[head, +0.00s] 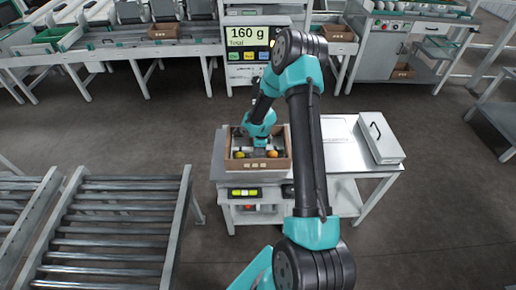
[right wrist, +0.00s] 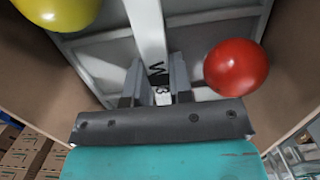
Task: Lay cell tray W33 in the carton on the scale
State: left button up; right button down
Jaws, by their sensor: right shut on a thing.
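The brown carton (head: 258,165) stands at the left end of the steel table, and its cardboard walls also show in the right wrist view (right wrist: 297,75). My right gripper (head: 259,143) reaches down into the carton. In the right wrist view the gripper (right wrist: 157,92) is shut on the white middle strip of the grey cell tray W33 (right wrist: 205,38), the label showing between the fingers. The tray is between the carton walls; I cannot tell whether it touches the bottom. A yellow tomato (right wrist: 60,10) and a red tomato (right wrist: 236,68) show either side. My left gripper is not in view.
A display (head: 247,40) behind the table reads 160 g Total. A flat metal box with a handle (head: 380,140) lies at the table's right end. A roller conveyor (head: 115,225) stands at the left. The steel tabletop (head: 345,155) between carton and metal box looks clear.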

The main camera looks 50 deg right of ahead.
jog(key=shift+f, duration=0.4)
dwell(0.3)
jog(key=c, duration=0.9)
grip_release()
jog(key=shift+c, duration=0.2)
jog(key=c, duration=0.3)
jog(key=shift+r, duration=4.2)
jog(key=shift+s, duration=0.1)
